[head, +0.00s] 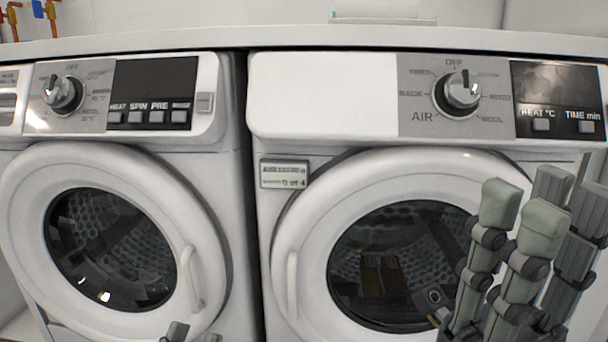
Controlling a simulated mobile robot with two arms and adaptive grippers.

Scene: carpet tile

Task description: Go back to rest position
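My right gripper (540,208) is at the lower right, in front of the right machine's door. Its several grey fingers stand upright, straight and spread apart, with nothing seen between them. It hides the right part of that door. Only the grey fingertips of my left gripper (194,335) show at the bottom edge, in front of the lower right of the left machine's door. The rest of it is out of frame, so its opening cannot be told.
A white front-loading machine (222,188) stands on the left, its round door (28,180) shut. A similar machine (320,95) stands close on the right, its door (312,228) also shut. A light worktop (300,36) runs above both. A narrow dark gap separates them.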

